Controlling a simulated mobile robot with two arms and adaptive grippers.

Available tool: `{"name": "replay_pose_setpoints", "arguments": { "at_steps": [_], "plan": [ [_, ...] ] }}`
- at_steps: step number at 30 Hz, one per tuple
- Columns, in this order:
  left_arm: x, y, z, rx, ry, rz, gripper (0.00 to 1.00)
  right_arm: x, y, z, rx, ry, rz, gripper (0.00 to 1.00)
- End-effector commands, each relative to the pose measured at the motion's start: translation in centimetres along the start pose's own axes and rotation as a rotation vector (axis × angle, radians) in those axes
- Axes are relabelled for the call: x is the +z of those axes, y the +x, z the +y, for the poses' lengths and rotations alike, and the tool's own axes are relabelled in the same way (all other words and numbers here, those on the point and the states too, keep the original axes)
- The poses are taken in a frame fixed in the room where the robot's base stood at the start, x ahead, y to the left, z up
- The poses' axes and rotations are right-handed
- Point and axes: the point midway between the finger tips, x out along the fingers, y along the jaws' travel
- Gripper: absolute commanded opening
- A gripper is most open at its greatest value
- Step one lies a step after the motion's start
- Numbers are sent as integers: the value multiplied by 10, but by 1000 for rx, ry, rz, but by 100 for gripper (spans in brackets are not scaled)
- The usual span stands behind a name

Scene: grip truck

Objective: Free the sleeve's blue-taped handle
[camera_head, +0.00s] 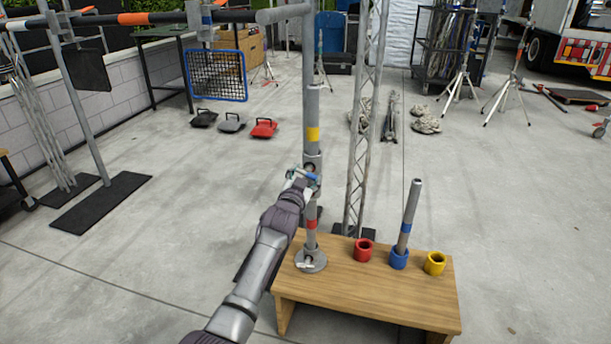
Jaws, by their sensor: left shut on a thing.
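A grey upright pole (312,110) with a yellow band and a lower red band stands on a round flange at the left end of a wooden bench (370,294). A sleeve (313,163) sits around the pole at about mid-height. The blue-taped handle (302,174) juts from the sleeve's left side. My left gripper (301,178) is shut on the handle and hides part of it. A loose grey bar (411,210) with a blue band stands slightly tilted in the blue cup (399,259). My right gripper is not in view.
A red cup (364,250) and a yellow cup (434,263) stand on the bench beside the blue cup. A lattice truss (361,150) rises just behind the bench. A blue-framed grid (216,75) and several flat weights (264,128) are farther back. Open concrete floor lies on both sides.

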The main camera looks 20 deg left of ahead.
Motion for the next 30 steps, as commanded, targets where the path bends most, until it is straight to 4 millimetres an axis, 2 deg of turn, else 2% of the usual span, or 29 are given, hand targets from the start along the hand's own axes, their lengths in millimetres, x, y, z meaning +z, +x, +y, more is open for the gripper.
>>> {"name": "replay_pose_setpoints", "arguments": {
  "at_steps": [3, 4, 9, 18, 22, 26, 30],
  "plan": [
    [2, 0, 1, 1, 1, -4, 26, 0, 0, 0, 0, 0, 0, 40],
    [2, 0, 1, 1, 1, -4, 63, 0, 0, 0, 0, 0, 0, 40],
    [1, 0, 0, 1, 1, -2, 88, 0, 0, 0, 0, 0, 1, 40],
    [0, 0, 0, 0, 2, -1, 88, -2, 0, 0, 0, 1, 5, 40],
    [1, -7, 0, 0, 3, -1, 88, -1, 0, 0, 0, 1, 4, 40],
    [1, -24, 0, 0, 3, -1, 88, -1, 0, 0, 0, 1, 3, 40],
    [1, -50, 1, 1, 2, 0, 88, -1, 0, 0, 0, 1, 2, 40]
  ]
}}
